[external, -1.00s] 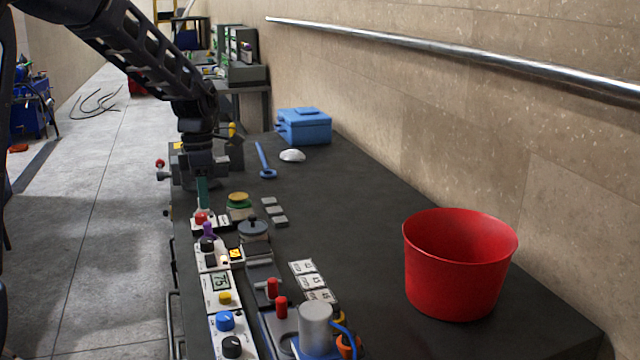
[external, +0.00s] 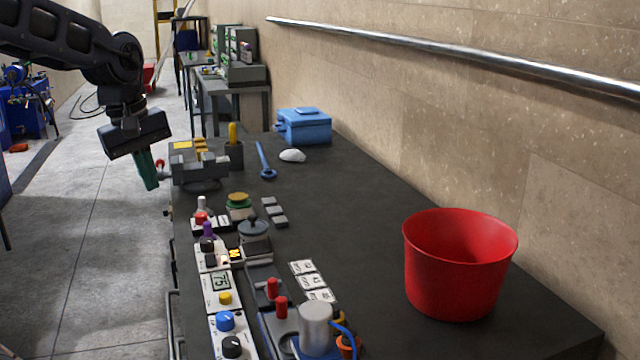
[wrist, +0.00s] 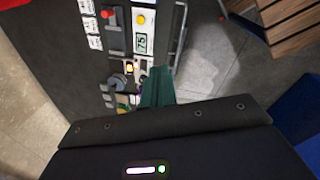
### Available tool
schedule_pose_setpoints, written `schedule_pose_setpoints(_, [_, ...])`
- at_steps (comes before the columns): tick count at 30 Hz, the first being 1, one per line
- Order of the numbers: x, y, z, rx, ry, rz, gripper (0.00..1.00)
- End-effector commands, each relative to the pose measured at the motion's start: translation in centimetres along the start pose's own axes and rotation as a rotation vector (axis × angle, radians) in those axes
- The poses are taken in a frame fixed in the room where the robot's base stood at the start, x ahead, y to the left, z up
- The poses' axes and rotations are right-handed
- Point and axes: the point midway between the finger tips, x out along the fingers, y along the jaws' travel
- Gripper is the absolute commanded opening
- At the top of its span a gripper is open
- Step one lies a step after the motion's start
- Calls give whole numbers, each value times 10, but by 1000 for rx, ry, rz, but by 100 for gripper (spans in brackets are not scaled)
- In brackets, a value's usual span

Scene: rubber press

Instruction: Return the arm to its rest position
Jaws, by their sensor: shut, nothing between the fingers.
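My gripper (external: 148,172) hangs from my arm at the left in the external view, past the table's left edge and over the floor. Its green fingers are together with nothing between them. They point down and slightly right. In the wrist view the green fingers (wrist: 157,88) show at the middle, with the control panels on the table beyond them.
The dark table (external: 370,220) carries control panels (external: 221,283) along its left edge, a grey vise (external: 200,170), a red bucket (external: 458,265) and a blue toolbox (external: 304,127). A wooden slatted thing (wrist: 290,25) is at upper right in the wrist view. The floor (external: 110,260) left of the table is open.

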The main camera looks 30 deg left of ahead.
Motion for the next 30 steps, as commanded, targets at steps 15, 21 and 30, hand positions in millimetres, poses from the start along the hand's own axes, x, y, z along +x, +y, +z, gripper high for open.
schedule_pose_setpoints(15, [-32, -93, 62, 806, 163, 81, 0])
schedule_pose_setpoints(21, [-32, -118, 77, 1035, 224, 75, 0])
schedule_pose_setpoints(30, [-31, -127, 82, 1128, 248, 67, 0])
